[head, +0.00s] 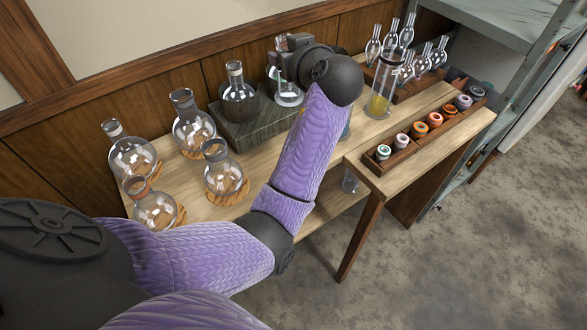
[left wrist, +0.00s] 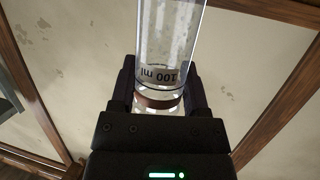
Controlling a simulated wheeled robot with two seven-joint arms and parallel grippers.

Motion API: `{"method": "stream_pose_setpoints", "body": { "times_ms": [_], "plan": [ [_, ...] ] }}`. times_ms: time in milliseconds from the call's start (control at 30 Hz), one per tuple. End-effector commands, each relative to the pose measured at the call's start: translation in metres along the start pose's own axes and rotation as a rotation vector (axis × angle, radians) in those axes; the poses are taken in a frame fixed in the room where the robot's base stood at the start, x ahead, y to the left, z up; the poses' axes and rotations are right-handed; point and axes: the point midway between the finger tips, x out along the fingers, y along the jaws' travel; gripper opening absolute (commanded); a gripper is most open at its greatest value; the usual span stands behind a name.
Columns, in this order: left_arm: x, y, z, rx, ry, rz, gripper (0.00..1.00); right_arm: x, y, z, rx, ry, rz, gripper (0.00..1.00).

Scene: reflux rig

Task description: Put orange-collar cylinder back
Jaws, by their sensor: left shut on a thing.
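My left gripper (head: 288,50) is at the back of the table in the head view, partly hidden behind my arm. In the left wrist view the gripper (left wrist: 160,95) is shut on a clear glass cylinder (left wrist: 170,40) marked "100 ml". A reddish-brown collar (left wrist: 158,101) circles the cylinder between the fingers. In the head view, clear glass (head: 288,94) shows just below the gripper; I cannot tell whether it is part of the held cylinder. Another tall clear cylinder (head: 384,88) with yellow liquid stands to the right. My right gripper is not in view.
Several round flasks (head: 133,157) stand on cork rings at the left. A wooden rack (head: 407,146) of coloured rings lines the right front edge. Several glass bulbs (head: 405,35) stand behind it.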

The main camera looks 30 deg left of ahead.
Motion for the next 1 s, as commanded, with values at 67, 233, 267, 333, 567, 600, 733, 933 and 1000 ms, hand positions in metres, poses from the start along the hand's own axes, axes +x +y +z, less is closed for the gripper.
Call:
{"method": "stream_pose_setpoints", "body": {
  "times_ms": [67, 233, 267, 333, 567, 600, 733, 933, 1000],
  "plan": [
    [0.015, 0.002, 0.045, 0.006, -0.004, -0.002, 0.0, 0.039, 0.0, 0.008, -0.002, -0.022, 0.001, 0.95],
    [0.028, 0.003, 0.081, 0.005, -0.002, -0.001, 0.0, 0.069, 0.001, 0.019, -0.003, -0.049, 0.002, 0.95],
    [0.028, 0.003, 0.084, 0.004, -0.002, 0.0, 0.0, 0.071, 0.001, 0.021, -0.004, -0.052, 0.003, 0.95],
    [0.033, 0.003, 0.097, 0.006, -0.002, -0.001, 0.0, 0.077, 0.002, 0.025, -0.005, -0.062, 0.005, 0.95],
    [0.046, 0.003, 0.14, 0.006, -0.002, -0.001, 0.0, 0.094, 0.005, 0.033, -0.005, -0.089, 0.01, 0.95],
    [0.05, 0.003, 0.151, 0.007, -0.002, -0.001, 0.0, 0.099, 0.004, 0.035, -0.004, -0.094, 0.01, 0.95],
    [0.057, 0.003, 0.174, 0.005, -0.001, 0.0, 0.0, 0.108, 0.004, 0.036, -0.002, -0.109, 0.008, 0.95],
    [0.057, 0.003, 0.176, 0.001, -0.001, 0.001, 0.0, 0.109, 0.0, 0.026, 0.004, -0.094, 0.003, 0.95],
    [0.057, 0.003, 0.176, 0.001, -0.001, 0.001, 0.64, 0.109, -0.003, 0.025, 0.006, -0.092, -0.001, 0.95]
  ]
}}
